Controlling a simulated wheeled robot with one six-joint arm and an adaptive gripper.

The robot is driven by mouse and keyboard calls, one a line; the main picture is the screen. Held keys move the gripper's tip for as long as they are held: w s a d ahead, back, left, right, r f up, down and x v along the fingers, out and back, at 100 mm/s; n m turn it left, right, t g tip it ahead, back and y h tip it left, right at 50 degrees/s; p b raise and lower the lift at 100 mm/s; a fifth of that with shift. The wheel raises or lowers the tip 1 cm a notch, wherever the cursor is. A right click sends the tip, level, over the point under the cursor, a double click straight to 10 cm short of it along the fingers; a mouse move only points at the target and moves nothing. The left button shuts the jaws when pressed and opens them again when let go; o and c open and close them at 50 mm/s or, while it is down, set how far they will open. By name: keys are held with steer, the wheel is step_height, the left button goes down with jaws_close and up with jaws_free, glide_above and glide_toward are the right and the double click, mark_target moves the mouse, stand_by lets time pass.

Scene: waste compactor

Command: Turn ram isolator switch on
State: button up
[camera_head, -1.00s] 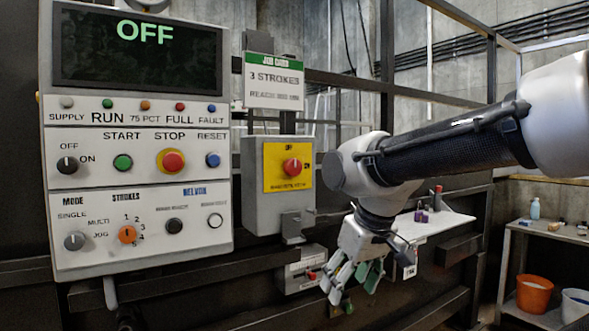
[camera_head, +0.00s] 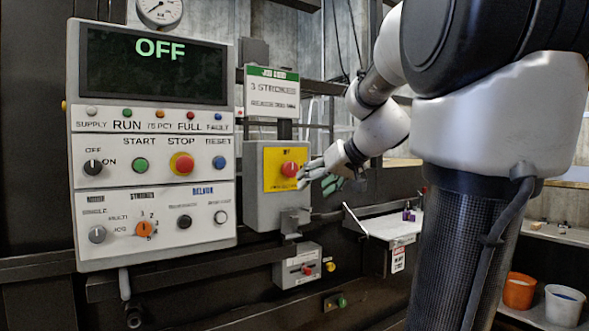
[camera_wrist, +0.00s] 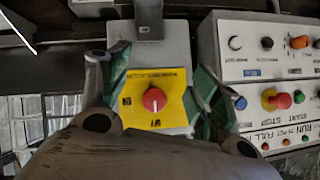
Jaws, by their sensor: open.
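The ram isolator switch is a red knob (camera_head: 290,169) on a yellow plate (camera_head: 271,183), on the front of a grey box (camera_head: 262,215) right of the control panel. The knob's pale mark lines up with the label at the plate's top, which reads as OFF; the ON label is at the side. The wrist view shows the knob (camera_wrist: 154,99) upside down. My gripper (camera_head: 315,180) is open and empty, just right of the box. In the wrist view its green-padded fingers stand either side of the yellow plate, apart from the knob. The exact gap is unclear.
The control panel (camera_head: 153,200) with its buttons and a display (camera_head: 155,64) reading OFF is close left of the box. A bracket (camera_head: 294,221) sticks out below the switch. A smaller box (camera_head: 297,268) is lower down, and a white shelf (camera_head: 385,225) is at right.

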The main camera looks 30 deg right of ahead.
mark_target(293, 168)
steer(key=w+r+n+t, duration=0.2)
steer(key=w+r, duration=0.2)
steer(key=r, duration=0.2)
steer(key=x, duration=0.5)
steer(key=d+x, duration=0.1)
steer(key=x, duration=0.1)
steer(key=shift+w, duration=0.35)
steer(key=c, duration=1)
